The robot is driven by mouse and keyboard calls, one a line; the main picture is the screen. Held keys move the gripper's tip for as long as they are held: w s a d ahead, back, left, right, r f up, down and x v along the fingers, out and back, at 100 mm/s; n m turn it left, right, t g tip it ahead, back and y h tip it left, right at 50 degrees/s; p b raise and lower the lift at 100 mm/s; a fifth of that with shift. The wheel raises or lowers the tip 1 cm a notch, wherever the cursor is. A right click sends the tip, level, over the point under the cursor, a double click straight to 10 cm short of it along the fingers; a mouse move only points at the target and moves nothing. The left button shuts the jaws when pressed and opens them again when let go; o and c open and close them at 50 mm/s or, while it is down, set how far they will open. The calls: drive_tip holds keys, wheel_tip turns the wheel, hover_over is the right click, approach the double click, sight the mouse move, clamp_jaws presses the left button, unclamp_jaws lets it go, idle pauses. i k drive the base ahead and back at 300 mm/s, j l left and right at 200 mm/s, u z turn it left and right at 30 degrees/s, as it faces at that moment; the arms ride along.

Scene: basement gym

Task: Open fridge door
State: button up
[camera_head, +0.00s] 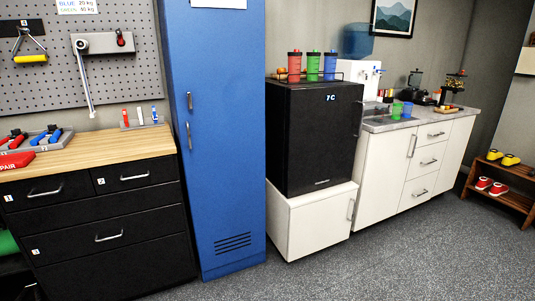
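The fridge (315,140) is a small black box with a glowing "7C" display near its top right. Its door is shut, with a dark vertical handle (360,118) at the right edge. The fridge stands on a white cabinet (312,222) that has its own metal handle at the right. My gripper is not in view, so its state and its distance from the fridge cannot be seen.
A tall blue locker (222,130) stands just left of the fridge. A white counter (375,175) with drawers and a sink adjoins on the right. Red, green and blue bottles (312,67) stand on the fridge top. The grey floor (400,255) in front is clear.

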sight(323, 123)
drive_tip(key=i+z, duration=0.15)
drive_tip(key=i, duration=0.6)
drive_tip(key=i+j+z, duration=0.15)
drive_tip(key=i, duration=0.65)
drive_tip(key=i+z, duration=0.4)
drive_tip(key=i, duration=0.35)
drive_tip(key=i+j+z, duration=0.15)
drive_tip(key=i+z, duration=0.2)
drive_tip(key=i, duration=0.4)
